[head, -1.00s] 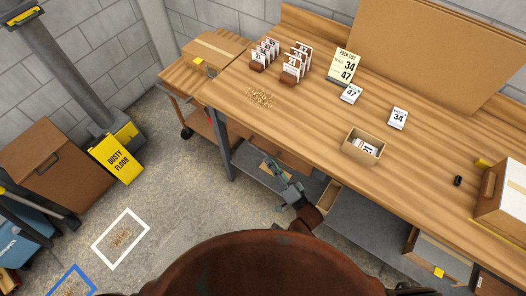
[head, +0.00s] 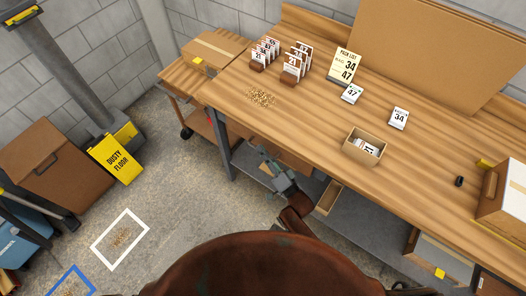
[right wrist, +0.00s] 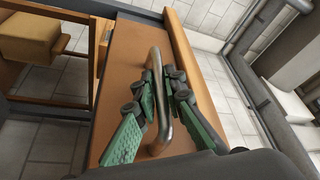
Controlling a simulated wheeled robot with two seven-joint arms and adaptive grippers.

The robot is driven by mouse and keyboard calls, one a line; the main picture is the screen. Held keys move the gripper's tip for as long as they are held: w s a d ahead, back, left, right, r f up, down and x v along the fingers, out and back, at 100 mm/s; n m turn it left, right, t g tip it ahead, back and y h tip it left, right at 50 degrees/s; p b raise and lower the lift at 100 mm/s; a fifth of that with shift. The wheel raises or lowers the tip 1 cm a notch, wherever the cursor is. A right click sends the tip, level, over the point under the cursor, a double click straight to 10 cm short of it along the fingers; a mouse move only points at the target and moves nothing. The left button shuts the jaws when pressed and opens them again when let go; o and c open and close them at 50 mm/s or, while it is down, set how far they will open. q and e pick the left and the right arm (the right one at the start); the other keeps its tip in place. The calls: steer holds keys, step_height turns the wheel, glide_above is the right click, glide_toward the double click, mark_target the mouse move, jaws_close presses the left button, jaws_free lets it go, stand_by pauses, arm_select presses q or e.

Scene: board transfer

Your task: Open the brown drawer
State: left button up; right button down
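The brown drawer (right wrist: 128,62) fills the middle of the right wrist view, with a curved metal bar handle (right wrist: 164,112) on its front. My right gripper (right wrist: 160,72) has its green and black fingers on both sides of the bar, drawn close together on it. In the head view my right gripper (head: 263,152) is at the drawer front (head: 291,163) under the left part of the bench and hides part of it. The drawer looks shut, with no interior showing. My left gripper is out of view.
The workbench top (head: 300,115) overhangs the drawer and holds card racks, a pack list sign (head: 344,66) and a small open box (head: 364,146). A trolley with a carton (head: 215,52) stands left of the bench. An open bin (head: 328,198) is below the bench.

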stand_by(0.6)
arm_select(q)
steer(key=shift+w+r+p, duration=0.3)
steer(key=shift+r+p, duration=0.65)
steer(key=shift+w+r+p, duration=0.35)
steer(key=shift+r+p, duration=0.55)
steer(key=shift+p, duration=0.05)
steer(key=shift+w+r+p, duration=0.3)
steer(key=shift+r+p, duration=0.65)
arm_select(e)
steer(key=s+a, duration=0.7)
steer(key=s, duration=0.2)
steer(key=s+a, duration=0.7)
steer(key=s, duration=0.3)
steer(key=shift+s+f, duration=0.15)
steer(key=shift+s, duration=0.05)
steer(key=c, duration=2.3)
jaws_free()
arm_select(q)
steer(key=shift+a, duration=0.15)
arm_select(e)
steer(key=shift+s, duration=0.1)
